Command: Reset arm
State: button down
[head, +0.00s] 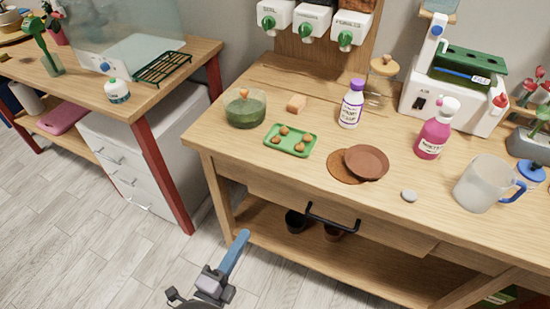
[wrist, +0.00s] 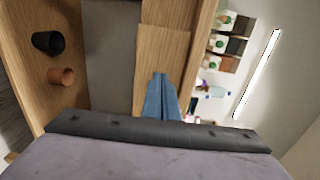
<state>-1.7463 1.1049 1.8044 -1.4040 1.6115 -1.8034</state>
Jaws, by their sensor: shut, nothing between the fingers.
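My gripper (head: 239,240) is in the head view, low in front of the wooden potting bench (head: 270,177), over the floor. Its blue fingers are together with nothing between them. In the wrist view the blue fingers (wrist: 161,80) also show closed, with the bench's wooden front beyond them. The gripper looks clear of the bench, though the exact gap is hard to tell.
On the bench are a green tray (head: 270,143) with small brown balls, a terracotta saucer (head: 367,162), a white bottle (head: 351,103), a pink spray bottle (head: 435,130) and a clear jug (head: 482,184). A black handle (head: 333,219) juts from the bench front. Pots (wrist: 48,43) stand on the lower shelf.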

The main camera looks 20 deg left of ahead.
jog(key=w+d+f+m+g+h, duration=0.1)
jog(key=w+d+m+g+h, duration=0.35)
jog(key=d+m, duration=0.3)
jog(key=w+d+f+m+g+h, duration=0.1)
jog(key=w+d+m+g+h, duration=0.35)
jog(key=d, duration=0.45)
jog(key=s+d+f+m+g+y, duration=0.1)
jog(key=d+m+g, duration=0.3)
jog(key=d+m, duration=0.45)
jog(key=s+d+f+m+g+y, duration=0.15)
jog(key=d+m+g, duration=0.3)
jog(key=m, duration=0.65)
jog(key=w+d+r+m+t+y, duration=0.1)
jog(key=w+d+r+m+y, duration=0.2)
jog(key=m, duration=0.8)
jog(key=w+d+r+m+t+y, duration=0.15)
jog(key=d+m+y, duration=0.35)
jog(key=m, duration=0.6)
jog(key=s+r+g+h, duration=0.2)
jog(key=s+r+g, duration=0.1)
jog(key=s, duration=0.5)
notch_tip(320, 180, up, 15)
jog(key=p, duration=1.5)
jog(key=shift+w+d+r+p, duration=0.2)
jog(key=shift+w+d+p, duration=0.05)
jog(key=shift+w+p, duration=0.1)
jog(key=shift+m+y, duration=0.25)
